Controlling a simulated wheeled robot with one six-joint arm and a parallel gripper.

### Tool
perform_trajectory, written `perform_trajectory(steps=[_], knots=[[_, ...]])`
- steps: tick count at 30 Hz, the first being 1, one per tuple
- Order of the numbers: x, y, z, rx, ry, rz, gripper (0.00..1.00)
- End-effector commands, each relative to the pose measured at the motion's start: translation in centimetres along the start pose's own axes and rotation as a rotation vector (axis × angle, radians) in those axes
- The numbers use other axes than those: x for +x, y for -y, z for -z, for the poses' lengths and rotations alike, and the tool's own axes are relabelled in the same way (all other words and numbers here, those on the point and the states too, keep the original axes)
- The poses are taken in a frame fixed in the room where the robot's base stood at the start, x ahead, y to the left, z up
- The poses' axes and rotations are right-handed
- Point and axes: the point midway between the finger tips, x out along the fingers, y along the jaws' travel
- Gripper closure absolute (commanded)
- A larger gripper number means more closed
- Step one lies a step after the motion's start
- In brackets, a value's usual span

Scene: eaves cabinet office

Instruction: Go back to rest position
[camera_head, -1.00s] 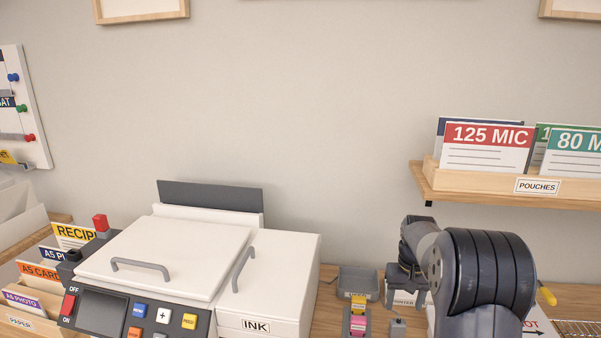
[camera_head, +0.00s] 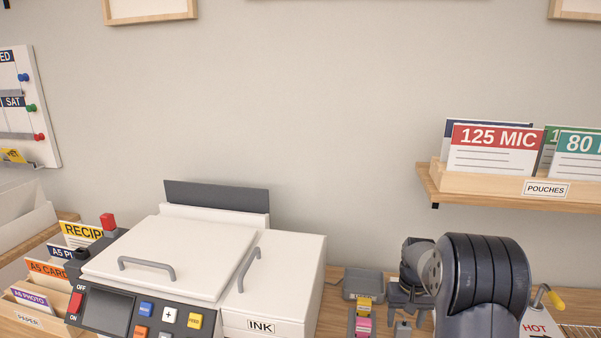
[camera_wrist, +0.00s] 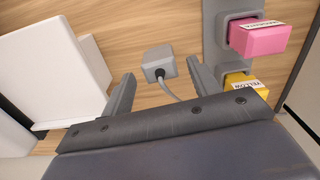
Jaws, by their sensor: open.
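My gripper (camera_wrist: 157,97) shows in the wrist view with its two fingers apart and nothing between them. Beyond the fingers, a small grey block with a cable (camera_wrist: 159,62) is on the wooden desk, apart from them. In the head view my arm is at the lower right, folded in front of the desk. A grey gripper part (camera_head: 408,292) shows left of the arm's dark link; its fingertips are not clear there.
A white printer (camera_head: 165,255) with an INK box (camera_head: 275,280) stands left of my arm. Pink (camera_wrist: 268,38) and yellow (camera_wrist: 243,82) cartridges sit in grey holders close by. A shelf (camera_head: 520,202) with pouches is above right. A yellow-handled HOT device (camera_head: 537,322) is right of the arm.

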Motion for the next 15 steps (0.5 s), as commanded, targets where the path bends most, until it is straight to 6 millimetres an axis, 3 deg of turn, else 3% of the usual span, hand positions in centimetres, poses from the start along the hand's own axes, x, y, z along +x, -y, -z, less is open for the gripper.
perform_trajectory(steps=[10, 15], knots=[[-0.1, 0.0, 0.0, 0.000, 0.001, 0.000, 0.42], [1.1, 0.0, -0.1, 0.000, 0.003, 0.000, 0.42]])
